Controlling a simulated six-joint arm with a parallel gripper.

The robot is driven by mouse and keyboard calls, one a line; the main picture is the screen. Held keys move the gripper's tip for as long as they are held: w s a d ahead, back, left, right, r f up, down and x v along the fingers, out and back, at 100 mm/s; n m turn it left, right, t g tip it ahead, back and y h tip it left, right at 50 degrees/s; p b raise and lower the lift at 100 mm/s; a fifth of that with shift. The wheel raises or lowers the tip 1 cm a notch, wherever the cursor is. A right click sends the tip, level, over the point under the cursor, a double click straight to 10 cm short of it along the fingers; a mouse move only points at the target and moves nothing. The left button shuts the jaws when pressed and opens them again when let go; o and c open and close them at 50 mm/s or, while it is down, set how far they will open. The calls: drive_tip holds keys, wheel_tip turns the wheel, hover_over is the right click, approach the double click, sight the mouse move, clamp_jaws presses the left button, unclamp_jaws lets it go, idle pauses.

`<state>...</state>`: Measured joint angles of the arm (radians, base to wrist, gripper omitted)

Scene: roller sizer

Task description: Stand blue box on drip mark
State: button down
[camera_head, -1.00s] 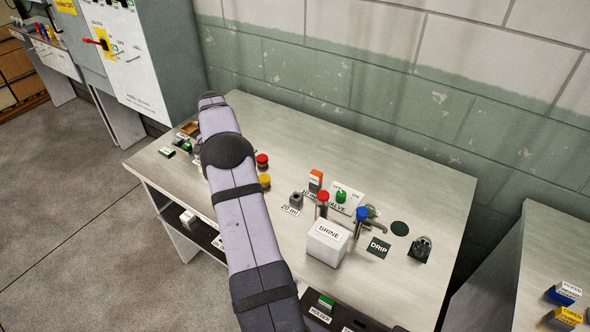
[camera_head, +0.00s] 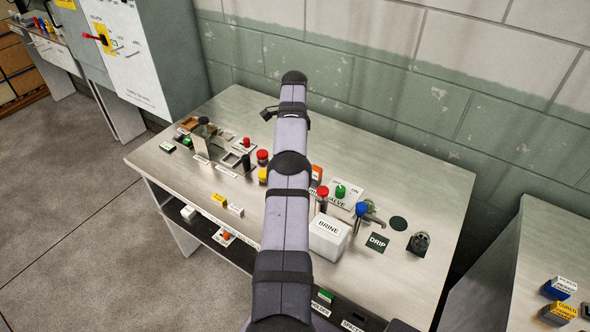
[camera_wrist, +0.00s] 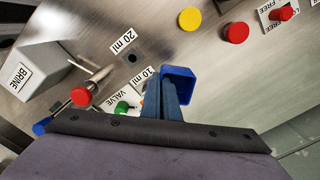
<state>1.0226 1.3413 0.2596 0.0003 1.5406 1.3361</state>
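A blue open-topped box (camera_wrist: 178,72) shows at my fingertips in the wrist view. My gripper (camera_wrist: 160,92) appears shut on one wall of it, with the hollow part sticking out to the right. The box seems held above the bench; its base is hidden. In the head view my arm hides the gripper and this box. The drip mark (camera_head: 377,242) is a dark green square labelled DRIP on the bench. It is bare and lies right of the white BRINE box; I cannot make it out in the wrist view.
The BRINE box (camera_head: 329,237) stands left of the drip mark, also in the wrist view (camera_wrist: 32,72). A blue-topped tap (camera_head: 361,210) and the valve panel (camera_head: 343,196) are behind it. A dark fitting (camera_head: 420,243) stands to the right. The front right bench top (camera_head: 405,288) is clear.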

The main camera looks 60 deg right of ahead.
wheel_tip(320, 180, down, 5)
drive_tip(key=b, duration=0.2)
drive_tip(key=shift+r+b, duration=0.2)
drive_tip(key=shift+b, duration=0.2)
drive_tip(key=shift+f+p, duration=0.7)
drive_tip(key=shift+f, duration=1.9)
drive_tip(key=shift+f+b, duration=0.2)
drive_tip(key=shift+b, duration=0.1)
drive_tip(key=c, duration=2)
unclamp_jaws()
drive_tip(key=shift+r, duration=0.1)
drive_tip(key=shift+c, duration=0.2)
drive_tip(key=shift+r, duration=0.1)
